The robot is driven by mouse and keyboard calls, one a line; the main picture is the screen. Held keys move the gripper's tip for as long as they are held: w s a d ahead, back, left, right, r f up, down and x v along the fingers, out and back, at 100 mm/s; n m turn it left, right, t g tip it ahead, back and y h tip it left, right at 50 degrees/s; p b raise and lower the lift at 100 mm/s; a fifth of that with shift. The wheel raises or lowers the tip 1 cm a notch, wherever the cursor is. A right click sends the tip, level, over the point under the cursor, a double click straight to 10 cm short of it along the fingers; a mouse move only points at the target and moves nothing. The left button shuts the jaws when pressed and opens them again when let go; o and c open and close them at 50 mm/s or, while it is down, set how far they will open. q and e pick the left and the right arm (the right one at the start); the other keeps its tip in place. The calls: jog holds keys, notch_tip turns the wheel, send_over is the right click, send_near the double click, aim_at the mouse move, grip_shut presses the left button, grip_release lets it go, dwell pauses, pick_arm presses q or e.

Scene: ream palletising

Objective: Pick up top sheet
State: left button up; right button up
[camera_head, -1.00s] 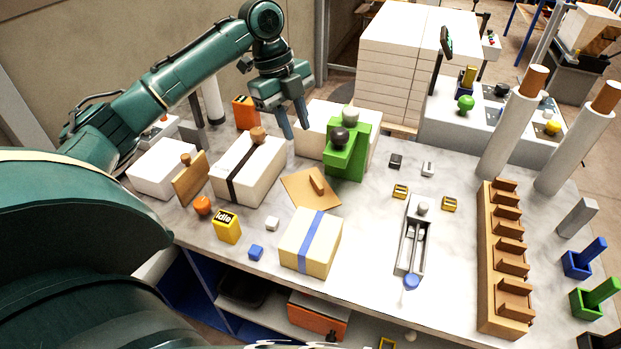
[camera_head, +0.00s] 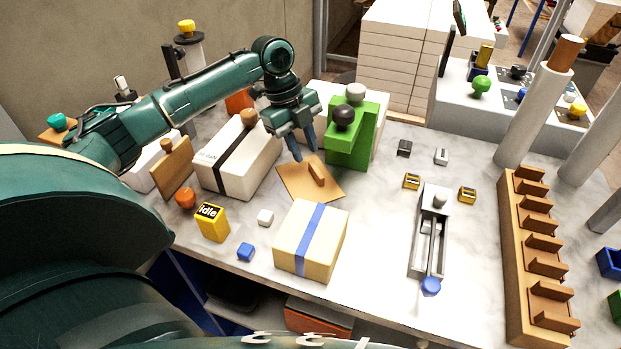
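A flat tan sheet (camera_head: 297,188) with a small raised wooden grip (camera_head: 317,174) lies on the marble-topped table, behind the box with the blue band. I take it to be the top sheet. My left gripper (camera_head: 305,155) points down over the sheet's back edge, close to the grip. Its two fingers are apart with nothing between them. I cannot tell exactly how high the fingertips are. My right gripper is not in view.
A green block (camera_head: 347,150) with dark and grey knobs stands right of the sheet. A black-banded white ream (camera_head: 222,173) is at left, a blue-banded box (camera_head: 292,238) in front. A wooden rack (camera_head: 515,250) stands at right. Open table (camera_head: 385,215) lies right of the sheet.

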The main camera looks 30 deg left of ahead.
aim_at(314, 168)
pick_arm(q)
jog(key=x, duration=0.5)
jog(key=shift+d, duration=0.4)
jog(key=shift+c, duration=0.2)
grip_shut()
